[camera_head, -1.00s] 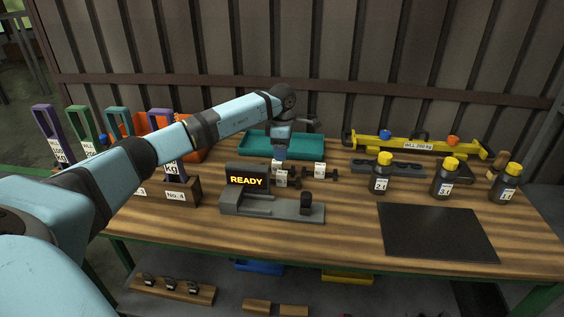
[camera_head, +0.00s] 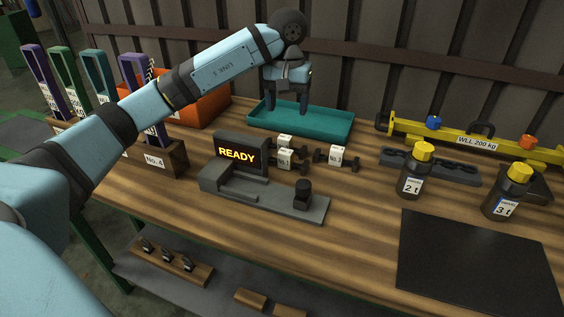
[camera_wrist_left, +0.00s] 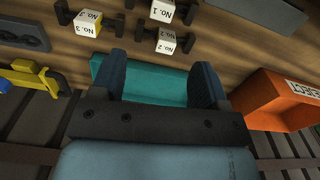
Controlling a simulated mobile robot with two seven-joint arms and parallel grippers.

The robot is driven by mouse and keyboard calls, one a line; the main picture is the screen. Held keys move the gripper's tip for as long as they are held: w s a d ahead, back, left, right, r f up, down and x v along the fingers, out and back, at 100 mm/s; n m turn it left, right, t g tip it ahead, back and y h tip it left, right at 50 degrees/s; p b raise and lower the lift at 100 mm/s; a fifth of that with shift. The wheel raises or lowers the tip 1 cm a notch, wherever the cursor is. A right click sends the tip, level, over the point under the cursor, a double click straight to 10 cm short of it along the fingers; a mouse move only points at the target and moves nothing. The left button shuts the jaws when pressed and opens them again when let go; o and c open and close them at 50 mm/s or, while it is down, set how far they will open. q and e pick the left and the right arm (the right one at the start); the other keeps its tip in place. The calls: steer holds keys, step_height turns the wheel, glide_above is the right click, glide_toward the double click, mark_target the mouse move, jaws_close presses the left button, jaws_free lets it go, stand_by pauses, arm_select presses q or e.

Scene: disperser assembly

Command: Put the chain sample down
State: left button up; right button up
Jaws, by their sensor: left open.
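The chain samples are dark dumbbell-like pieces with white numbered blocks. Sample No. 1 (camera_head: 286,160), sample No. 3 (camera_head: 335,156) and one behind with an unclear label (camera_head: 285,142) lie on the table behind the READY device. White blocks also show in the left wrist view (camera_wrist_left: 166,42). My left gripper (camera_head: 288,110) is open, pointing down over the teal tray (camera_head: 335,132), behind the samples. In the left wrist view nothing shows between its fingers (camera_wrist_left: 160,88). The tray's bare floor shows around the fingers; part of it is hidden. My right gripper is not in view.
The READY device (camera_head: 240,153) stands in front of the samples. An orange bin (camera_head: 205,105) is left of the tray. Bare wood lies in front of the device.

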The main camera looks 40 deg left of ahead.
arm_select(q)
steer(key=m, duration=0.1)
steer(key=b, duration=0.2)
glide_above(286, 151)
step_height(286, 151, down, 7)
steer(key=shift+s, duration=0.1)
step_height(286, 151, down, 6)
steer(key=shift+f+b, duration=0.1)
steer(key=shift+b, duration=0.3)
steer(key=shift+f, duration=0.25)
steer(key=c, duration=0.6)
steer(key=shift+r, duration=0.1)
jaws_close()
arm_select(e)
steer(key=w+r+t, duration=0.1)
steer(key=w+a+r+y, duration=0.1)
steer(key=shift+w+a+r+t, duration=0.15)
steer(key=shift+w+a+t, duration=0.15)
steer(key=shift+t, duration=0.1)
